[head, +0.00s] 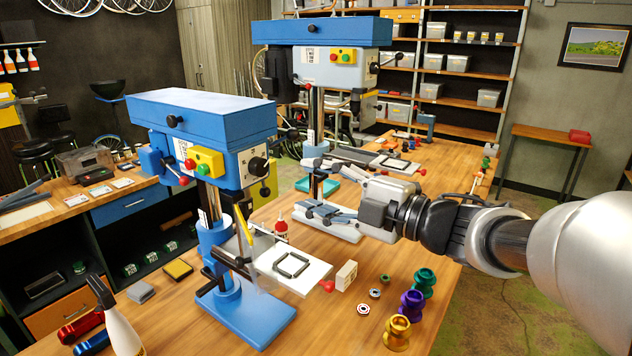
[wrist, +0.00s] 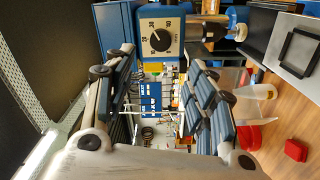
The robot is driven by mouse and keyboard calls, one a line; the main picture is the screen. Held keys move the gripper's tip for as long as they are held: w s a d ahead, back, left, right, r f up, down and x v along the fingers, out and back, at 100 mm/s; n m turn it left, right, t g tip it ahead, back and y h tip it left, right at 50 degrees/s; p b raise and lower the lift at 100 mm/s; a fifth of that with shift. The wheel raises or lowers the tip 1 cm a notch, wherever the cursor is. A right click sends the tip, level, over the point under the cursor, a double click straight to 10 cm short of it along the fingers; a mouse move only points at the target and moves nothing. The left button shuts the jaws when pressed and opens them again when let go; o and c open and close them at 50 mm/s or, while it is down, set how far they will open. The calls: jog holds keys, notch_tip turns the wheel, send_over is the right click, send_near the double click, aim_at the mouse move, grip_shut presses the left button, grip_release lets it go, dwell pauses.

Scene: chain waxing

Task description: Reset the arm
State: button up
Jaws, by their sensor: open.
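My gripper (head: 318,212) reaches in from the right over the wooden bench (head: 330,275), between the two blue drill presses. Its fingers are apart with nothing seen between them. In the wrist view the same gripper (wrist: 165,95) shows both fingers spread, with a drill press dial (wrist: 159,38) beyond the gap. My arm extends to the right edge of the head view. Just in front lies a dark chain loop (head: 291,265) on a white board (head: 313,277).
The near drill press (head: 200,110) stands left of the gripper and the far one (head: 322,35) behind it. Gold (head: 397,332), purple (head: 411,304) and green (head: 424,283) spools, a pale block (head: 346,275) and small bearings lie at front right. A spray bottle (head: 121,325) stands front left.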

jog(key=w+d+r+m+t+h, duration=0.2)
jog(key=w+d+m+t+h, duration=0.1)
jog(key=d+m+t+h, duration=0.35)
jog(key=s+d+f+m+h, duration=0.2)
jog(key=s+d+m+h, duration=0.15)
jog(key=d+m, duration=0.2)
jog(key=s+d+f+m+h, duration=0.2)
jog(key=d+m+h, duration=0.3)
jog(key=d, duration=0.1)
jog(key=s+f+m+g, duration=0.5)
jog(key=s+f, duration=0.3)
jog(key=s, duration=0.4)
jog(key=s+f+m+g, duration=0.4)
jog(key=s+f+g, duration=0.2)
jog(key=s, duration=0.6)
notch_tip(320, 180, down, 3)
jog(key=shift+s+r+m+h, duration=0.15)
jog(key=shift+s+m+h, duration=0.15)
jog(key=shift+s+m, duration=0.1)
